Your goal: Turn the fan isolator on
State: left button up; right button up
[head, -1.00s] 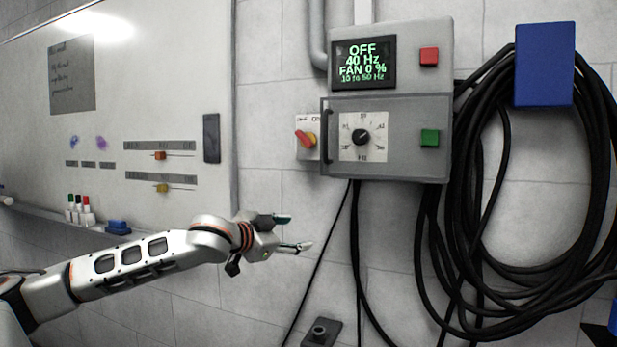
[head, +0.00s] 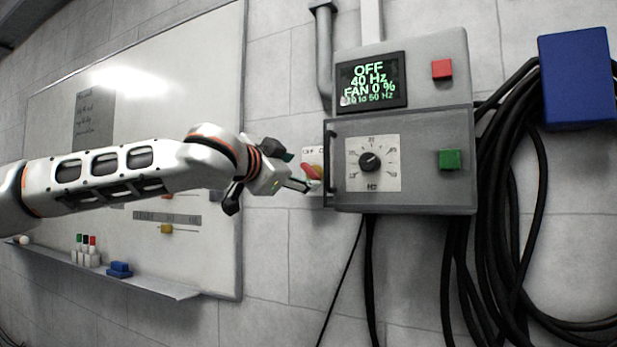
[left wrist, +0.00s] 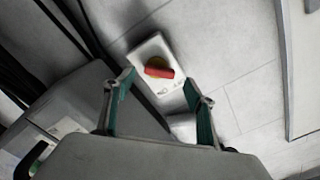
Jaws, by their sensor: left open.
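The fan isolator (head: 313,172) is a white plate with a red handle on a yellow disc, left of the grey control box. My left gripper partly covers it in the head view. Its handle slants from upper left to lower right. An OFF label shows above it. In the left wrist view the red handle (left wrist: 159,72) shows whole, just beyond and between the fingertips. My left gripper (head: 298,171) is open just left of the handle; its green-padded fingers also show in the left wrist view (left wrist: 158,80). Contact cannot be told. My right gripper is not in view.
The control box (head: 425,190) has a display (head: 371,83) reading OFF, 40 Hz, FAN 0 %. It carries a black dial (head: 369,161), a red button (head: 441,69), a green button (head: 449,159) and a black bar handle (head: 330,162) close beside the isolator. Black cables hang at right.

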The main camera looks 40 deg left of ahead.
aim_at(308, 172)
pick_arm(q)
jog(key=x, duration=0.4)
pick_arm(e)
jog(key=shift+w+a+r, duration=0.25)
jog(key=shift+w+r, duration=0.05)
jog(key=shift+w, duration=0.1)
pick_arm(q)
jog(key=c, duration=1.1)
jog(key=shift+c, duration=0.2)
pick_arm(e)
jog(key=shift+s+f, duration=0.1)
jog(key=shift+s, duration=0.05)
